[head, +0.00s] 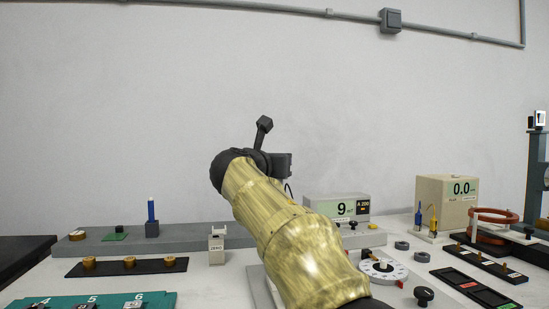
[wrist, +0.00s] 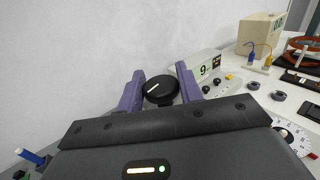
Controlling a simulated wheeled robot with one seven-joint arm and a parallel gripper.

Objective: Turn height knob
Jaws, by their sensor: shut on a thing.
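The height knob (wrist: 160,90) is a round black knob with a white pointer line, seen in the wrist view between my fingers. The line slants, its right end higher. My gripper (wrist: 160,86) has two purple fingers, one on each side of the knob, and is shut on it. In the head view my arm hides the knob and the fingertips.
A grey meter (head: 337,208) reads 9 beside an "A 200" panel. A white dial (head: 384,270), a black knob (head: 424,296) and a beige meter (head: 446,204) reading 0.0 stand right. A blue-topped post (head: 151,212) stands left on a grey rail.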

